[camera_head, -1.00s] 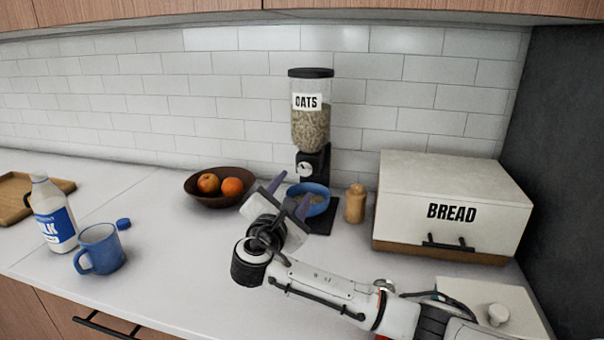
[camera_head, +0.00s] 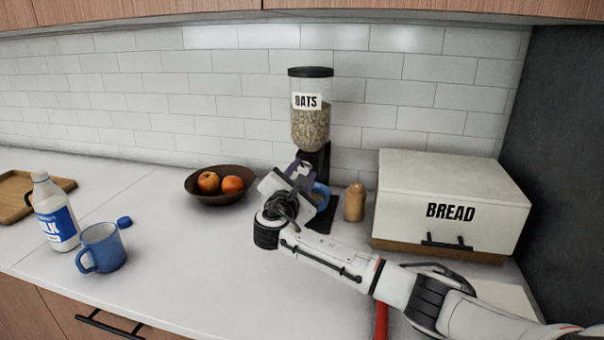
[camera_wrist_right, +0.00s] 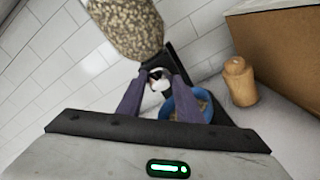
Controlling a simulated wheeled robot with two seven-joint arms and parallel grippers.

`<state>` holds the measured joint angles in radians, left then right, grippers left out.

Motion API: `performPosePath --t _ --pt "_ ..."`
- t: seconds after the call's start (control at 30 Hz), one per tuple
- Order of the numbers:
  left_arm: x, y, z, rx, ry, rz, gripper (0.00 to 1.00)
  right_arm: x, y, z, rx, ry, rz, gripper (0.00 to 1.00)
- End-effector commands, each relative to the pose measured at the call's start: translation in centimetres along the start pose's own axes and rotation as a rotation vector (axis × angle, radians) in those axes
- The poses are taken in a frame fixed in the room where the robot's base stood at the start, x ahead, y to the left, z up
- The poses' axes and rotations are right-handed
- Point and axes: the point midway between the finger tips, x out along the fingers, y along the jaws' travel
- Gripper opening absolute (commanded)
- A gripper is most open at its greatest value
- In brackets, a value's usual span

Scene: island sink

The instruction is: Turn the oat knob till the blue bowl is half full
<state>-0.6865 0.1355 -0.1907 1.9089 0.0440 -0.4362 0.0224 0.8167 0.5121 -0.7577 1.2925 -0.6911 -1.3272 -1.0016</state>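The oat dispenser (camera_head: 311,125) stands against the tiled wall, a clear hopper with oats on a black stand. Its pale round knob (camera_wrist_right: 158,82) shows in the right wrist view, between my right gripper's two purple fingertips. The right gripper (camera_head: 301,168) is open, with its fingers on either side of the knob; firm contact cannot be made out. The blue bowl (camera_wrist_right: 187,108) sits under the dispenser, and some oats show inside. In the head view, my right gripper largely covers the bowl (camera_head: 322,196), so its fill level is unclear. My left gripper is not in view.
A wooden shaker (camera_head: 355,203) stands just right of the bowl, and a bread box (camera_head: 455,195) is further right. A fruit bowl (camera_head: 219,197) is to the left. A milk bottle (camera_head: 56,213) and blue mug (camera_head: 102,248) stand far left.

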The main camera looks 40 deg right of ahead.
Motion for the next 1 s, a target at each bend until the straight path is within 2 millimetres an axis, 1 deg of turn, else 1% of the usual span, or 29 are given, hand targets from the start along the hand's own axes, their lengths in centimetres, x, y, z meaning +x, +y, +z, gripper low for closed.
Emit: performPosePath --t 0.03,0.1,0.13,0.27,0.5,0.6,0.7,0.9,0.93,1.0 --pt "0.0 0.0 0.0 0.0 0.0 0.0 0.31 0.0 0.0 0.0 0.0 0.0 0.0 0.24" --pt "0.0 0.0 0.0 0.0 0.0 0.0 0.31 0.0 0.0 0.0 0.0 0.0 0.0 0.12" --pt "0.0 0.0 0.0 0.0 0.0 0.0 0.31 0.0 0.0 0.0 0.0 0.0 0.0 0.09" --pt "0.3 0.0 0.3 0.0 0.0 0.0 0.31 -0.1 -0.2 -0.3 0.038 0.002 -0.001 0.1" --pt "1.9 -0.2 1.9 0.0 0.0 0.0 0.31 -0.1 -0.4 -0.6 0.33 0.004 -0.001 0.1" --pt "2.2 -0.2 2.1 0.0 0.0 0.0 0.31 -0.1 -0.2 -0.3 0.406 0.001 0.0 0.1" --pt "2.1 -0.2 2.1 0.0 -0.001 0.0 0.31 -0.1 -0.1 -0.1 0.431 0.001 0.0 0.1" --pt "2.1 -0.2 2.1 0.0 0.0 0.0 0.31 -0.1 -0.1 -0.1 0.428 0.001 -0.001 0.1" --pt "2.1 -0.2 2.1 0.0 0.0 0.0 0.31 -0.1 -0.1 -0.1 0.427 0.001 -0.001 0.34" --pt "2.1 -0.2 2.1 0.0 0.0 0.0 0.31 -0.1 -0.1 -0.1 0.427 0.001 -0.001 0.45"
